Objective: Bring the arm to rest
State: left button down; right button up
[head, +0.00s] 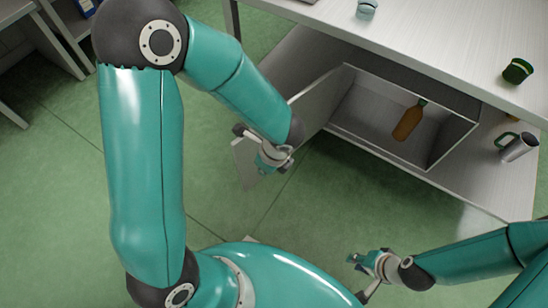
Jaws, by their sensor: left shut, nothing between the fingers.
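My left gripper (264,163) hangs at the end of the bent teal arm in the middle of the view. It is shut and holds nothing. It is in front of the open grey door (316,104) of a box under the table; I cannot tell whether it touches the door. My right gripper (358,262) is low at right of centre, over the green floor, apart from any object. Its fingers are small and partly hidden, so its opening is unclear.
The open grey box (456,139) stands on the lower shelf and holds an orange bottle (409,121) with a green cap. A metal mug (519,147) is right of it. The tabletop (440,45) carries a dark green lidded item (517,71) and a pale green item (366,9).

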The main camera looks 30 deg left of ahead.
pick_arm(q)
jog(key=p+v, duration=0.3)
jog(key=v, duration=0.6)
jog(key=s+d+f+n+h, duration=0.3)
jog(key=f+n, duration=0.7)
jog(key=n, duration=0.1)
jog(key=s+d+f+n+h, duration=0.3)
jog(key=f+n+h, duration=0.1)
jog(key=f+n, duration=0.6)
notch_tip(320, 180, up, 15)
jog(key=p, duration=1.5)
